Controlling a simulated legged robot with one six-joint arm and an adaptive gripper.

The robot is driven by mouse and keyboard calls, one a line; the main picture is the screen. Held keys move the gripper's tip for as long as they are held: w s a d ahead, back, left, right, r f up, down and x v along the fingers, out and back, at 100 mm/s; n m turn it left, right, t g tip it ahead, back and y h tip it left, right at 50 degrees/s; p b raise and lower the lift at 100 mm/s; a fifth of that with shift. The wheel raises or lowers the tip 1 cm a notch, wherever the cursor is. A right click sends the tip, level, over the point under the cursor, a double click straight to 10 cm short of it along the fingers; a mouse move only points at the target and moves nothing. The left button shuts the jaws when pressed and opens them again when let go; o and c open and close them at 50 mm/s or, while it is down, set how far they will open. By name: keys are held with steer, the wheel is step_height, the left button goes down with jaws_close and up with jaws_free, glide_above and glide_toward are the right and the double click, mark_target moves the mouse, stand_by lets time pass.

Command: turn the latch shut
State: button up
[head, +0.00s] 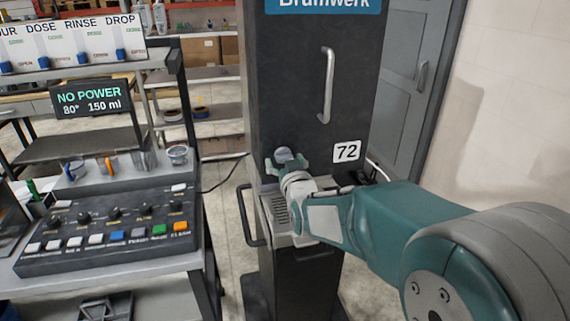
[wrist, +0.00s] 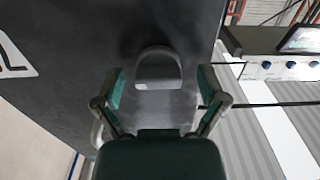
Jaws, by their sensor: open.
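The latch (wrist: 158,70) seems to be the rounded grey piece on the dark front of the tall cabinet (head: 300,95). In the head view a grey piece (head: 284,154) shows at the same place, partly behind my gripper (head: 285,164). In the wrist view my gripper (wrist: 160,88) is open, with one green-padded finger on each side of the latch and gaps between. The fingers do not appear to touch it. How far the latch is turned cannot be told.
A drip tray (head: 275,210) sits below my gripper. A control panel (head: 110,225) with knobs and buttons and a "NO POWER" display (head: 95,101) stand at left.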

steer(key=v, duration=1.2)
steer(key=s+d+f+m+g+h, duration=0.1)
steer(key=s+d+f+g+h, duration=0.1)
steer(key=s+d+g, duration=0.4)
steer(key=s+d+f+m+g+h, duration=0.2)
steer(key=s+d+g, duration=0.3)
steer(key=s, duration=1.1)
steer(key=d+f+h, duration=0.1)
steer(key=d, duration=0.1)
steer(key=shift+s+d+g, duration=0.35)
steer(key=shift+d+g, duration=0.05)
steer(key=shift+w, duration=0.1)
